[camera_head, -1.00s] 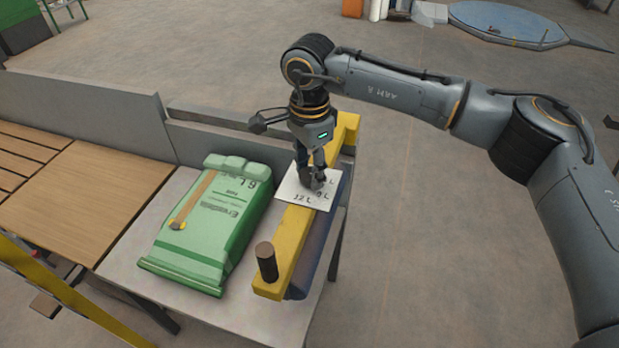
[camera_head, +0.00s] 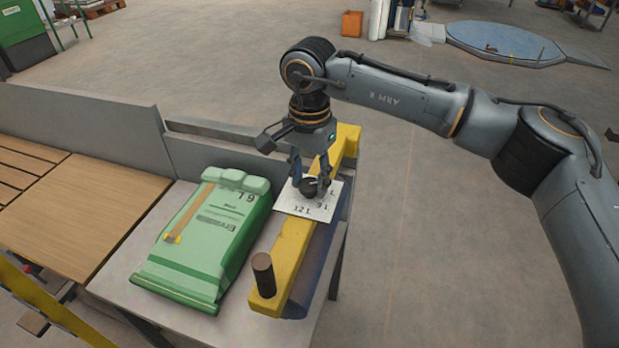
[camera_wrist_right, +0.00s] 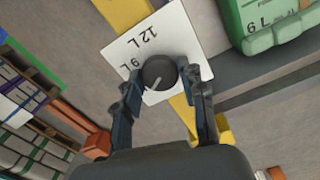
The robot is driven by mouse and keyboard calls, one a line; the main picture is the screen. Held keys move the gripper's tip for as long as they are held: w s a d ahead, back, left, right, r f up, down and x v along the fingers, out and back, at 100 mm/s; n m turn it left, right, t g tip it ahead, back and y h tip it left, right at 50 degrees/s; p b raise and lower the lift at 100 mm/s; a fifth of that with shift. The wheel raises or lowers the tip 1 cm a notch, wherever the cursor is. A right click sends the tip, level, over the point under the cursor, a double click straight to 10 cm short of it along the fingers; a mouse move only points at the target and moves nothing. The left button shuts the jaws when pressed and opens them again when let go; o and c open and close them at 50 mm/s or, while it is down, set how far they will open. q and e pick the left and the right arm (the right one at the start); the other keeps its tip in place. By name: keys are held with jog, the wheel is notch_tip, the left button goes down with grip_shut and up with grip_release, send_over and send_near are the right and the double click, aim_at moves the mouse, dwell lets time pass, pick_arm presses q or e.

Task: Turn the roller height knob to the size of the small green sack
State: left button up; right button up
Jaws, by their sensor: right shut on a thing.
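The roller height knob (camera_wrist_right: 160,72) is round and dark, on a white dial plate (camera_wrist_right: 183,38) marked 12 L and 9 L. Its pale pointer line points to the lower left in the wrist view, below the 9 L mark; any label there is hidden by a finger. My right gripper (camera_wrist_right: 165,82) is shut on the knob, one finger on each side. In the head view, my right gripper (camera_head: 311,188) comes down on the plate from above. The green sack (camera_head: 207,240), marked 6 L, lies flat left of the plate. My left gripper is not in view.
The plate sits on a yellow beam (camera_head: 290,245) with a brown upright post (camera_head: 263,274) at its near end. A slatted wooden surface (camera_head: 85,215) lies at left, and a grey wall (camera_head: 80,125) runs behind. Open floor lies to the right.

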aim_at(310, 184)
jog(key=o, duration=1.2)
jog(key=shift+c, duration=0.2)
notch_tip(310, 184, up, 12)
